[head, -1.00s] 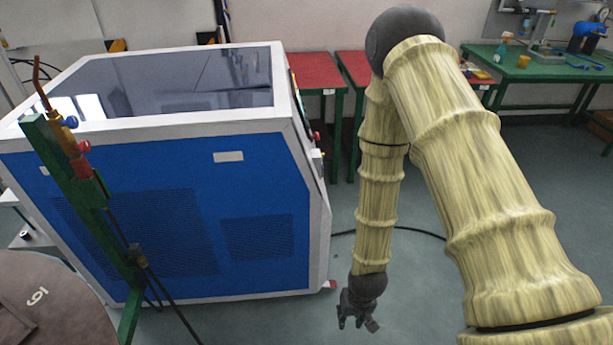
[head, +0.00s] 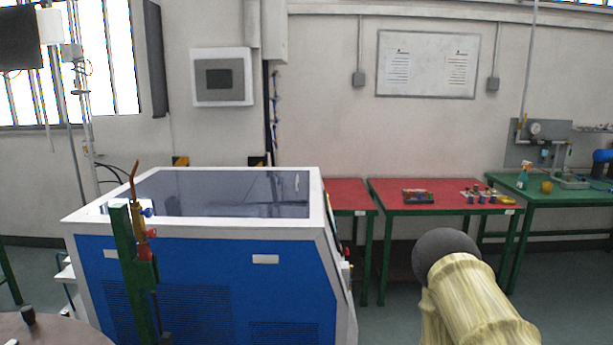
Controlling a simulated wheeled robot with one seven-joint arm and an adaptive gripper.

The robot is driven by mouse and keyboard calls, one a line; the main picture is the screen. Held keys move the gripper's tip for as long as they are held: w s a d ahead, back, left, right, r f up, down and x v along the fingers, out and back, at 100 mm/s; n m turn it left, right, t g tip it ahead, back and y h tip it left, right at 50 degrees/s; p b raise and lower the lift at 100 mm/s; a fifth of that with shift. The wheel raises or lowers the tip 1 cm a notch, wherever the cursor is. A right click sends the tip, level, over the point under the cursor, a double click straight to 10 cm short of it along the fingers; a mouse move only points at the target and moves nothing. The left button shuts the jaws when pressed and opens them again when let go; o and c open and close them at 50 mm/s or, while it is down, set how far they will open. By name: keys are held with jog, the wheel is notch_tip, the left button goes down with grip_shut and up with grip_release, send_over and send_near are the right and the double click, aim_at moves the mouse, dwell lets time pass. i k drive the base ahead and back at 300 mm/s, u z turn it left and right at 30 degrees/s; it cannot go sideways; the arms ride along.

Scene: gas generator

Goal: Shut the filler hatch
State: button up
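A large blue and white machine cabinet (head: 210,282) stands at left centre in the head view. Its top has a white frame around a dark, glossy panel (head: 225,193). I cannot make out a filler hatch on the faces that show, and I cannot tell whether the cabinet is the gas generator. My arm shows only as an upper link and a dark joint at the lower right. My gripper is out of the picture below.
A green post with a torch (head: 138,225) stands in front of the cabinet. Red-topped tables (head: 390,190) and a green table (head: 560,197) line the back wall. A round brown surface (head: 50,330) is at the lower left. Grey floor shows right of the cabinet.

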aim_at(281, 190)
jog(key=z, duration=1.3)
jog(key=i, duration=0.95)
jog(key=u, duration=1.45)
